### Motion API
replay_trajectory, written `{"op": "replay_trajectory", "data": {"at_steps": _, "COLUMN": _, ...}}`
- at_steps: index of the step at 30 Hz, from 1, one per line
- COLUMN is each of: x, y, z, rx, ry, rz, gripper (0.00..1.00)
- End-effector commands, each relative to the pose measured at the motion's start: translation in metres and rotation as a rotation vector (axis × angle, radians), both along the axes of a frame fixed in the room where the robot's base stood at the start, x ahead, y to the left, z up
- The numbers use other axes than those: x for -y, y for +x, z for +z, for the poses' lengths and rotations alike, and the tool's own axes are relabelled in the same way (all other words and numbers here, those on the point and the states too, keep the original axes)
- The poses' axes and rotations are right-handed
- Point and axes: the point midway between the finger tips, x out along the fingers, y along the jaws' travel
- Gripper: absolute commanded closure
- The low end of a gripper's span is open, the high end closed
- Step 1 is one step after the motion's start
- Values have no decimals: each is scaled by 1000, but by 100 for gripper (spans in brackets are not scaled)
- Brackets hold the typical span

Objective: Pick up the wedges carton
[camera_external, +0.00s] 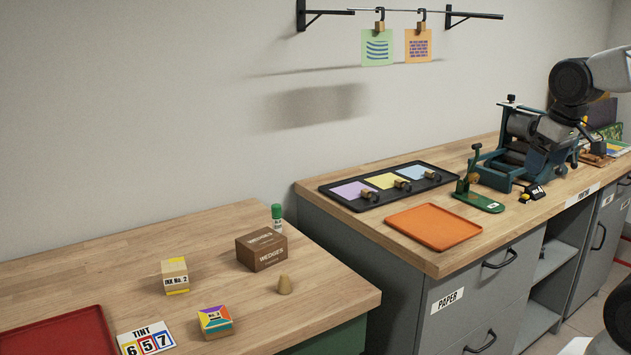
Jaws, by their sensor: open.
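The wedges carton (262,250) is a brown box with "WEDGES" in white on its front. It stands upright on the left wooden worktop, near that worktop's right end. My gripper (566,133) is at the upper right, well away from the carton, in front of the dark press on the far bench. It is open, and its dark fingers blend into the press behind. Nothing covers the carton's front or top.
A green-capped bottle (277,218) stands close behind the carton and a tan cone (284,285) in front. An ink box (175,275), a colourful box (215,321) and a red tray (60,330) are leftward. The right bench holds an orange tray (433,227).

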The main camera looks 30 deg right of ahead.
Motion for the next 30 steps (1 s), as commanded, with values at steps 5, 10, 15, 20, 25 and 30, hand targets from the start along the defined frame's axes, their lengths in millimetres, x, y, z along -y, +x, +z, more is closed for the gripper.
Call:
{"op": "replay_trajectory", "data": {"at_steps": 5, "x": 0, "y": 1, "z": 0, "rx": -1, "ry": 2, "rz": -1, "gripper": 0}}
{"op": "replay_trajectory", "data": {"at_steps": 10, "x": -5, "y": 8, "z": 1, "rx": -14, "ry": 25, "rz": -16, "gripper": 0}}
{"op": "replay_trajectory", "data": {"at_steps": 15, "x": -17, "y": 27, "z": 0, "rx": -49, "ry": 82, "rz": -53, "gripper": 0}}
{"op": "replay_trajectory", "data": {"at_steps": 20, "x": -34, "y": 53, "z": 0, "rx": -99, "ry": 163, "rz": -111, "gripper": 0}}
{"op": "replay_trajectory", "data": {"at_steps": 25, "x": -57, "y": 85, "z": -2, "rx": -164, "ry": 254, "rz": -180, "gripper": 0}}
{"op": "replay_trajectory", "data": {"at_steps": 30, "x": -79, "y": 117, "z": -7, "rx": -231, "ry": 341, "rz": -252, "gripper": 0}}
